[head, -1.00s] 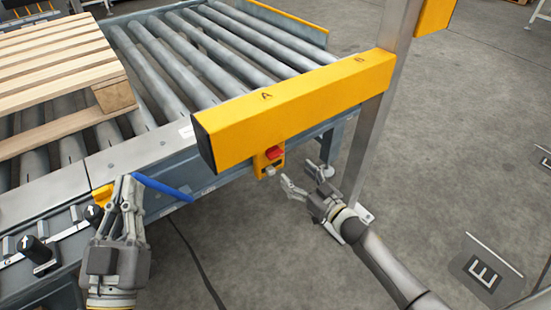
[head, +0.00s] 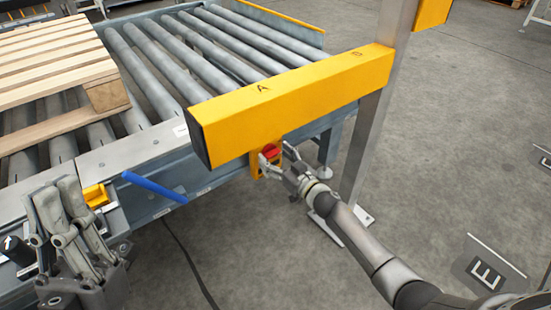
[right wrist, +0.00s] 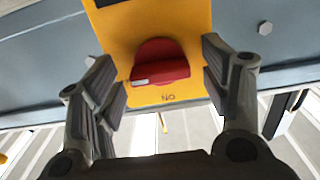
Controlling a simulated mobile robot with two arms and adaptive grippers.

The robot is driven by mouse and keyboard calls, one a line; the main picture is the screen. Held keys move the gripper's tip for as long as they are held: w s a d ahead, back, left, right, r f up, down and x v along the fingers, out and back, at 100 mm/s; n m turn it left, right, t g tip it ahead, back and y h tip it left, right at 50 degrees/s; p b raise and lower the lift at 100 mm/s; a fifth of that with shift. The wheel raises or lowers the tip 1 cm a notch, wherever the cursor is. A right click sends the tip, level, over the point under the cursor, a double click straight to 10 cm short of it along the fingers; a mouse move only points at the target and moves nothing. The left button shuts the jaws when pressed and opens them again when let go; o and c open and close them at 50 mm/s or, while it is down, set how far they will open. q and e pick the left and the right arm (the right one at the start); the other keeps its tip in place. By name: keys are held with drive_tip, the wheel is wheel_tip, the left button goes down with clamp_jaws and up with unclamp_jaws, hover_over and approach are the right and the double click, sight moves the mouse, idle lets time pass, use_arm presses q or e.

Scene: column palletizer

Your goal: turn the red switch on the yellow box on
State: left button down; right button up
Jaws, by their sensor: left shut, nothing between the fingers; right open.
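The red switch (head: 270,149) is on the front of the small yellow box (head: 254,170), below the long yellow beam. In the right wrist view the red switch (right wrist: 160,62) is a knob with a white mark near its lower left edge, on the yellow box (right wrist: 188,22). Small letters reading like "NO", perhaps an upside-down "ON", are under it. My right gripper (head: 278,156) is open, with its fingers on either side of the switch; contact cannot be told. My left gripper (head: 57,190) is shut and empty, beside the conveyor at lower left.
The yellow beam (head: 290,103) hangs above the switch, fixed to a grey post (head: 374,130). A roller conveyor (head: 210,55) with a wooden pallet (head: 50,60) stands at left. A blue bar (head: 153,186) sticks out at its edge.

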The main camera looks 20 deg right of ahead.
drive_tip(key=shift+w, duration=0.15)
drive_tip(key=shift+c, duration=0.3)
drive_tip(key=c, duration=1)
drive_tip(key=shift+o, duration=0.2)
